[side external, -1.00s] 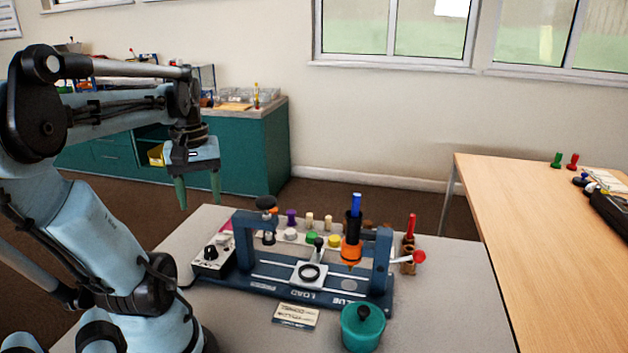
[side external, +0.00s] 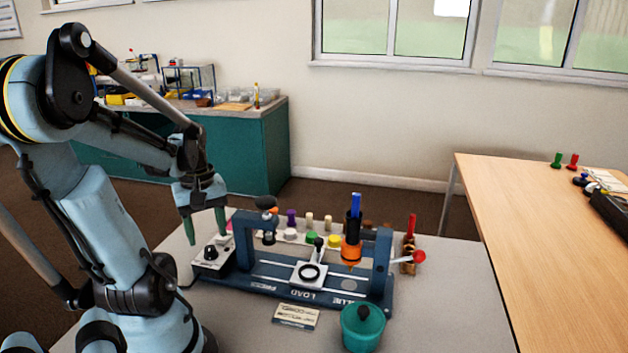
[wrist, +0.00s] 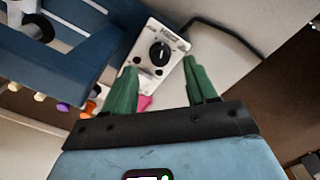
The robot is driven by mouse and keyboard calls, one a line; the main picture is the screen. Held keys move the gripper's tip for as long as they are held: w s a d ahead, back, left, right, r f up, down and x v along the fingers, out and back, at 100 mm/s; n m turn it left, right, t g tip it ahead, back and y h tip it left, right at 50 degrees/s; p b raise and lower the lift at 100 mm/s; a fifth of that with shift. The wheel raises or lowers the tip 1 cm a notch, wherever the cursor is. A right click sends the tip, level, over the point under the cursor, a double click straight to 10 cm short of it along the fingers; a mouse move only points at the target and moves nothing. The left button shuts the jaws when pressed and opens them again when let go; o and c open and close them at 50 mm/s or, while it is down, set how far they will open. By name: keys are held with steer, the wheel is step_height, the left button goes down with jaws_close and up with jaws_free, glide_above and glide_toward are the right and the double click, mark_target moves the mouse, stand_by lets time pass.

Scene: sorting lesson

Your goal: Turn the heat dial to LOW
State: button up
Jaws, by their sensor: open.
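The heat dial (side external: 210,252) is a black round knob on a small white control box (side external: 213,266) at the left end of the blue press frame. In the wrist view the dial (wrist: 160,54) shows a pale pointer mark; the small lettering around it is too blurred to read. My gripper (side external: 207,238) has green fingers pointing down and stands above the control box. In the wrist view my gripper (wrist: 161,67) is open, with its fingertips on either side of the dial and nothing between them. I cannot tell whether either finger touches the box.
The blue frame (side external: 262,283) stands close right of the box, with an orange and black tool (side external: 351,249) upright in it. Several coloured pieces stand behind.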

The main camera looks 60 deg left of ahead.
mark_target(210, 248)
steer(key=shift+f, duration=1.9)
steer(key=shift+c, duration=0.2)
steer(key=c, duration=1)
steer(key=shift+n, duration=2.6)
